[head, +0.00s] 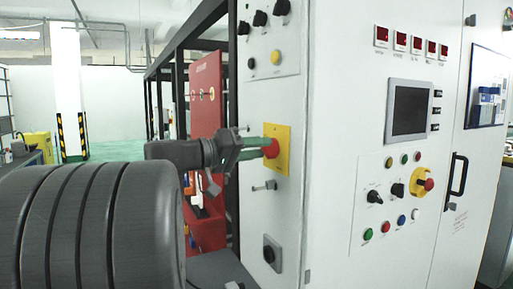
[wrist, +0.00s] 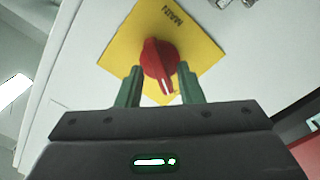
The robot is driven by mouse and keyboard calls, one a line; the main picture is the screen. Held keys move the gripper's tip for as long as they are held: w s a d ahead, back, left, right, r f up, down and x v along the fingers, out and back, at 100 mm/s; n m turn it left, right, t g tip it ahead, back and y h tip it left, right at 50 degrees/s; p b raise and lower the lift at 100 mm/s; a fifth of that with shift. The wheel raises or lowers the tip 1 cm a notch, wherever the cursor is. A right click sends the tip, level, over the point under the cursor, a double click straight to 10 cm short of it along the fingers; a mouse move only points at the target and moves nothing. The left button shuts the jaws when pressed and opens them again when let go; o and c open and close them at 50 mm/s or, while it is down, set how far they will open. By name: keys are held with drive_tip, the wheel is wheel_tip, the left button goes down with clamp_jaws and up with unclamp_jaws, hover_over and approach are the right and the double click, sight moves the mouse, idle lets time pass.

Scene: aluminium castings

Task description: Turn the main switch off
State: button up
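The main switch is a red rotary knob (head: 271,148) on a yellow plate (head: 283,135), on the side face of the light grey cabinet. In the wrist view the red knob (wrist: 157,58) sits on the yellow plate (wrist: 206,52), marked "MAIN"; its handle with a white mark points toward the bottom of the picture. My gripper (head: 260,147) is at the knob, its green fingertips close to the plate. In the wrist view my gripper (wrist: 160,82) is open, one finger on either side of the handle, with visible gaps. I cannot tell whether the tips touch.
Black knobs (head: 260,18) sit above the switch; another black switch (head: 271,252) is below. A small latch (head: 264,186) juts out just under the plate. The cabinet front carries a screen (head: 410,111) and a red emergency button (head: 428,184). A red panel (head: 207,130) stands behind my gripper.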

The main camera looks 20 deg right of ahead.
drive_tip(key=shift+d, duration=0.1)
clamp_jaws()
drive_tip(key=shift+n, duration=1.5)
unclamp_jaws()
drive_tip(key=s+a+b, duration=0.1)
drive_tip(key=a, duration=1.3)
